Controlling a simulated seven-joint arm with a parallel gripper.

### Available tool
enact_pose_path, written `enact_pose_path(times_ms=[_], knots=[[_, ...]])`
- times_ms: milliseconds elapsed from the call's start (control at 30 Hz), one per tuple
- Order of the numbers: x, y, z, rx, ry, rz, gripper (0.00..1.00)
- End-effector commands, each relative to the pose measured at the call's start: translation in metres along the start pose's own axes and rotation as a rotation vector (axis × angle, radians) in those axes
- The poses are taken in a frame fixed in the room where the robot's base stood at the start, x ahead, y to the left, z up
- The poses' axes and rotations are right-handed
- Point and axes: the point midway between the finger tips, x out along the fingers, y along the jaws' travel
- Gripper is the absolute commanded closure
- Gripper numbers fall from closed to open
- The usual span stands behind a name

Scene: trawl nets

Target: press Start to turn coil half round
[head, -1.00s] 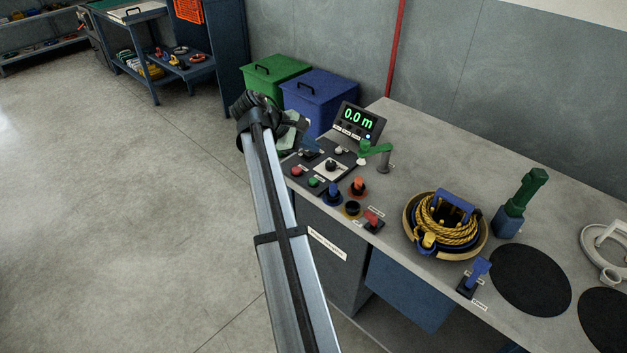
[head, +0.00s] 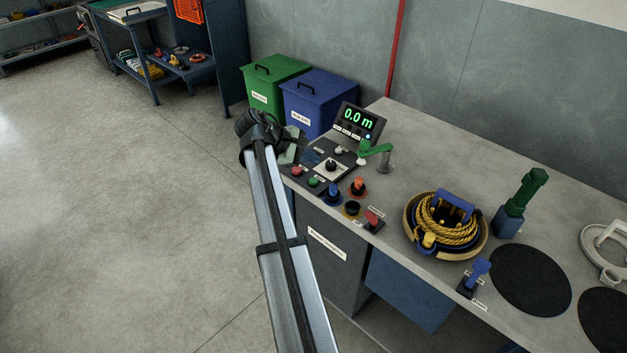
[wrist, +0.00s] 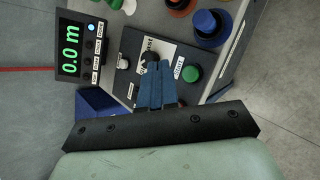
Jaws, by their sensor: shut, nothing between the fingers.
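The green Start button (head: 314,182) stands on the dark control panel at the bench's left end. In the wrist view the green button (wrist: 191,74) sits beside its START label, just right of my fingertips. My gripper (wrist: 157,68) is shut and empty, its blue fingers over the panel close to the white-labelled knob. I cannot tell whether the fingertips touch the panel. In the head view my gripper (head: 312,158) shows small at the panel's left edge. The coil of yellow rope (head: 447,222) lies in a round tan-rimmed holder on the bench.
A display (head: 358,119) reads 0.0 m; it also shows in the wrist view (wrist: 72,48). A red button (head: 297,171) and a blue knob (head: 333,194) flank the green button. A green crank (head: 377,149) stands behind. Green (head: 272,85) and blue bins (head: 318,100) stand beyond the arm.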

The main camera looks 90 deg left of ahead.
Motion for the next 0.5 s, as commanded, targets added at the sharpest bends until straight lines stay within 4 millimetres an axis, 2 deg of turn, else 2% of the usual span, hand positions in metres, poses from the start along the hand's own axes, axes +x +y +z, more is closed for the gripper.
enact_pose_path(times_ms=[200,500], knots=[[0.018,-0.014,-0.013,-0.001,-0.001,-0.001,1.0],[0.03,-0.022,-0.022,0.001,0.0,0.0,1.0]])
